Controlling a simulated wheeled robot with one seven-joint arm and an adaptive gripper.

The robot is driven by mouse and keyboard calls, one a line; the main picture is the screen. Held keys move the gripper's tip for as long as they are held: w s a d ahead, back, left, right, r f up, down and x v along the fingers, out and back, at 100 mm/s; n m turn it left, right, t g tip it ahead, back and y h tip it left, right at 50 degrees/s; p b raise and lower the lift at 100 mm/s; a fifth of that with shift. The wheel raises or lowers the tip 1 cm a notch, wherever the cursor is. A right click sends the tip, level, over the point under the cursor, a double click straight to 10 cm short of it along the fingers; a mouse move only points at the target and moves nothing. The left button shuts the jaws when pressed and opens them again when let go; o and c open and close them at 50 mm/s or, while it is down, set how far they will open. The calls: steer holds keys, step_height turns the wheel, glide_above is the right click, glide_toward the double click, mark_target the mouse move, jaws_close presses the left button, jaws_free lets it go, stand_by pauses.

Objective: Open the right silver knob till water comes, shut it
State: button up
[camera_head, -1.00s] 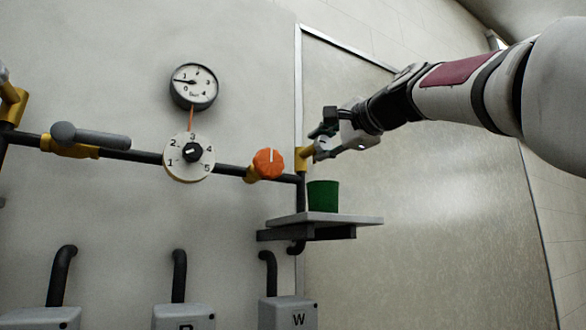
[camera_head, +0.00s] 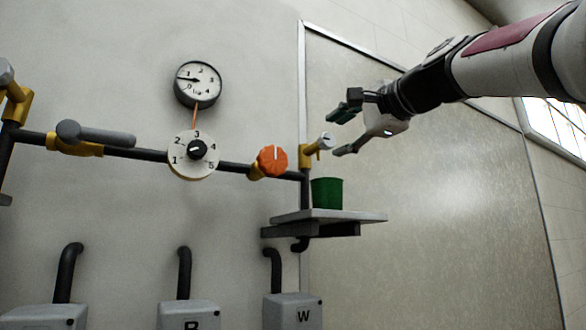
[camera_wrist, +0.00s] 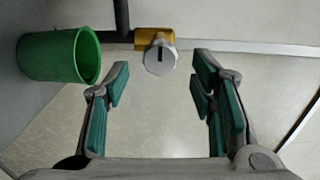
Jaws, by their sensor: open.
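The right silver knob (camera_head: 327,141) sits on a brass valve body (camera_head: 309,155) at the right end of the dark pipe. In the wrist view the silver knob (camera_wrist: 160,57) shows a dark slot, ahead of and between my finger lines. A green cup (camera_head: 327,192) stands on the grey shelf (camera_head: 350,216) below the valve; the cup also shows at left in the wrist view (camera_wrist: 58,56). My gripper (camera_head: 338,131) is open and empty, apart from the knob, to its right. Its fingers (camera_wrist: 160,82) are spread wide in the wrist view. No water is seen.
An orange knob (camera_head: 272,161), a numbered dial (camera_head: 194,155), a grey lever (camera_head: 95,133) and a round gauge (camera_head: 198,84) are along the wall to the left. Grey boxes (camera_head: 294,312) stand below. The panel right of the shelf is clear.

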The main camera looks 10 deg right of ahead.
steer(key=v, duration=0.6)
steer(key=shift+s, duration=0.35)
steer(key=shift+d, duration=0.1)
